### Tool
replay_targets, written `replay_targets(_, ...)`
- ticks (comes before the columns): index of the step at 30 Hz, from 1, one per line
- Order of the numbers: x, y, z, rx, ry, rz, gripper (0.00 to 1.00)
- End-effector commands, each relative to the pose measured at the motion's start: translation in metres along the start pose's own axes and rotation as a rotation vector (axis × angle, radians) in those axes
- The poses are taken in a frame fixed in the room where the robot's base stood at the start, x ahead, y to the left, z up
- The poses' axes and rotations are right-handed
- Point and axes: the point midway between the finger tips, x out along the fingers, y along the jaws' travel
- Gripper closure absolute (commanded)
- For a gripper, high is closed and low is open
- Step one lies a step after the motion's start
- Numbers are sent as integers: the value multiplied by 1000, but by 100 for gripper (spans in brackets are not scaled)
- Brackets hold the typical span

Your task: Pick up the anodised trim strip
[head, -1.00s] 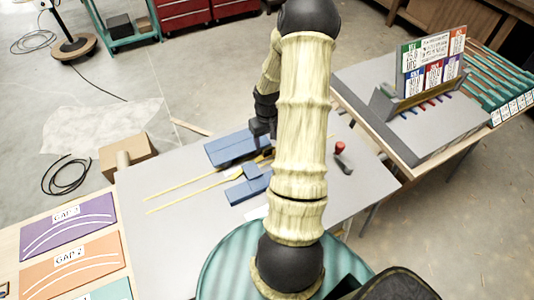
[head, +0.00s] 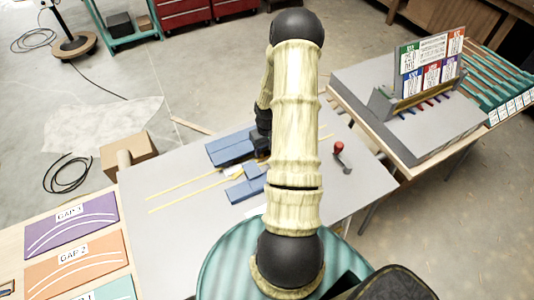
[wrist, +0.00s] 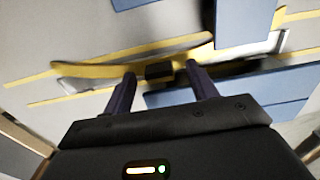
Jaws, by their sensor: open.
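A gold, slightly curved strip that looks like the anodised trim strip (wrist: 110,67) lies across the wrist view, with a grey-white piece along part of it. A short stretch of gold (head: 237,173) shows among the blue blocks in the head view; the rest there is hidden by my arm. My gripper (wrist: 161,73) is open, its two dark fingers apart and pointing at the strip. A small dark block shows between the fingertips; I cannot tell whether it touches the strip. The head view hides my fingertips.
Blue blocks (head: 231,149) stand on the grey table (head: 170,235) beside thin yellow lines. A red-topped dark object (head: 341,152) stands right of my arm. Another bench with a sign rack (head: 430,70) is at right; gap boards (head: 75,221) are at left.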

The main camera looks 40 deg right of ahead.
Motion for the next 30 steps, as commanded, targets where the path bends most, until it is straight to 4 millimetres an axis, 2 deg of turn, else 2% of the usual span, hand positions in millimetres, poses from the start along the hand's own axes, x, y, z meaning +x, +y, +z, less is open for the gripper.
replay_targets(11, 0, 0, 0, 0, 0, 0, 42)
replay_targets(18, 0, 0, 0, 0, 0, 0, 87)
replay_targets(19, 0, 0, 0, 0, 0, 0, 91)
replay_targets(21, 0, 0, 0, 0, 0, 0, 95)
replay_targets(30, -6, 1, 0, 1, 1, 1, 95)
